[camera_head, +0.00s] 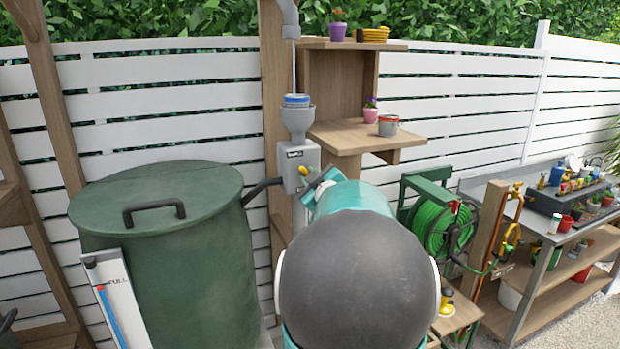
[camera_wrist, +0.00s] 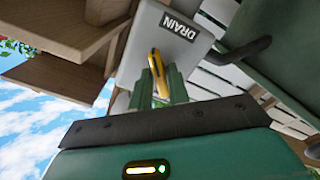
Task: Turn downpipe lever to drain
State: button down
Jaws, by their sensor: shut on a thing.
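The grey diverter box (camera_head: 294,165) sits on the downpipe (camera_head: 298,60) beside the green water butt. It also shows in the wrist view (camera_wrist: 148,38), with a label reading DRAIN (camera_wrist: 178,26). The yellow lever (camera_wrist: 157,66) stands out from the box face, below and left of that label in the wrist view. My gripper (camera_wrist: 162,82) is shut on the lever, its green fingers on either side of it. In the head view my gripper (camera_head: 318,182) is at the box's lower right, and my arm hides part of the area below.
The lidded green water butt (camera_head: 165,260) with a level gauge (camera_head: 112,300) stands left of the box, joined by a dark pipe (camera_head: 262,189). Wooden shelves (camera_head: 350,135) with pots are close on the right. A green hose reel (camera_head: 440,228) and potting bench (camera_head: 545,240) stand farther right.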

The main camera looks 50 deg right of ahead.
jog(key=shift+f+m, duration=0.1)
jog(key=shift+m, duration=3.7)
jog(key=c, duration=1.5)
grip_release()
jog(key=shift+o, duration=0.2)
jog(key=shift+s, duration=0.1)
jog(key=v, duration=1.3)
jog(key=shift+s+a, duration=0.2)
jog(key=shift+s, duration=0.1)
